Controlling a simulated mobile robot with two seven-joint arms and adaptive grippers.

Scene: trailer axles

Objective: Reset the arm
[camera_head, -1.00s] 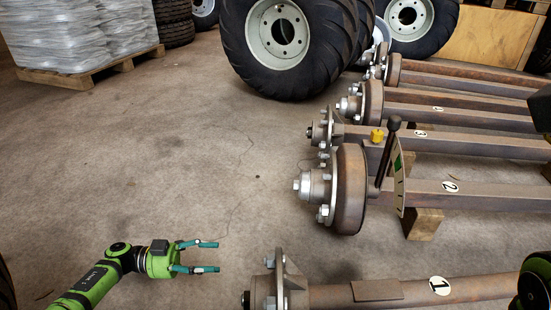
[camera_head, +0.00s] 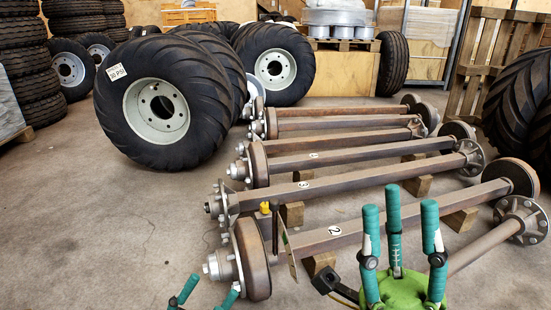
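My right gripper (camera_head: 400,208) stands at the lower right, green body with teal fingers pointing up. Its fingers are spread apart with nothing between them. It hides part of the nearest axles.
Axle 3 (camera_head: 345,182) and several others lie behind on wooden blocks (camera_head: 291,214). A large tyre (camera_head: 157,103) stands at the left, more tyres (camera_head: 279,70) behind. A wooden pallet (camera_head: 497,72) leans at the right. The floor at lower left (camera_head: 90,225) is clear.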

